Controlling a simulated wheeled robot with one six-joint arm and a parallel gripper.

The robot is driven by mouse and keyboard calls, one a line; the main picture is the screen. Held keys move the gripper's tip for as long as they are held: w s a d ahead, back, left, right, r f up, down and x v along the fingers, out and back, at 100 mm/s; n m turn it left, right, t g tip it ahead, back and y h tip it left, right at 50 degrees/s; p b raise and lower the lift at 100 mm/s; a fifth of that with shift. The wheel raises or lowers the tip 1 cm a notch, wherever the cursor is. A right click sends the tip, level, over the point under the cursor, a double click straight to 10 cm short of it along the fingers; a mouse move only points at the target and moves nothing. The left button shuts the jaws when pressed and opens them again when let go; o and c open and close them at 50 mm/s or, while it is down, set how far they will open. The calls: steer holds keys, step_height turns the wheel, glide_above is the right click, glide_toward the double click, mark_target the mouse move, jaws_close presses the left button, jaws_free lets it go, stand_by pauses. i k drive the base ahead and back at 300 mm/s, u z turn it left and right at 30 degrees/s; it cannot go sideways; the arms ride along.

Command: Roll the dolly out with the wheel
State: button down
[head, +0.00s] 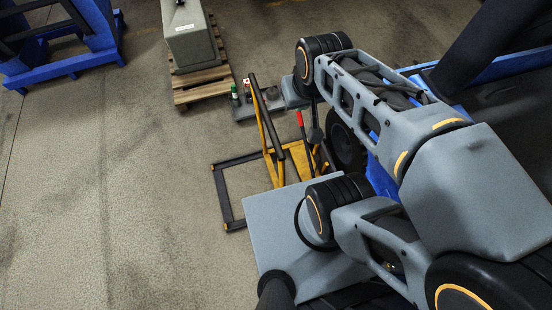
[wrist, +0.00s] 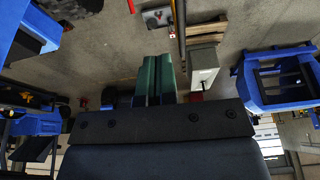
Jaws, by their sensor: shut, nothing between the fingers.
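The dolly, a low black frame (head: 228,205) with yellow uprights (head: 270,135) and a red-tipped lever (head: 301,125), stands on the floor in the middle of the head view. A large black wheel (head: 345,146) stands upright just right of it, partly hidden by my arm. I cannot tell whether the wheel rests on the dolly. In the wrist view, the red lever (wrist: 131,6) shows only at the top edge. My gripper (wrist: 158,58) has green fingers closed together with nothing between them. In the head view my arm hides it, and I see no contact with the dolly.
A grey box (head: 190,37) stands on a wooden pallet (head: 203,83) behind the dolly. A grey plate (head: 245,111) with small items lies in front of the pallet. A blue frame (head: 66,65) stands at upper left, and blue structure lies behind my arm. The left floor is clear.

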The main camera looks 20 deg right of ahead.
mark_target(297, 150)
steer(key=k, duration=1.2)
steer(key=u, duration=0.65)
steer(key=i, duration=0.5)
steer(key=u, duration=0.65)
steer(key=i, duration=0.75)
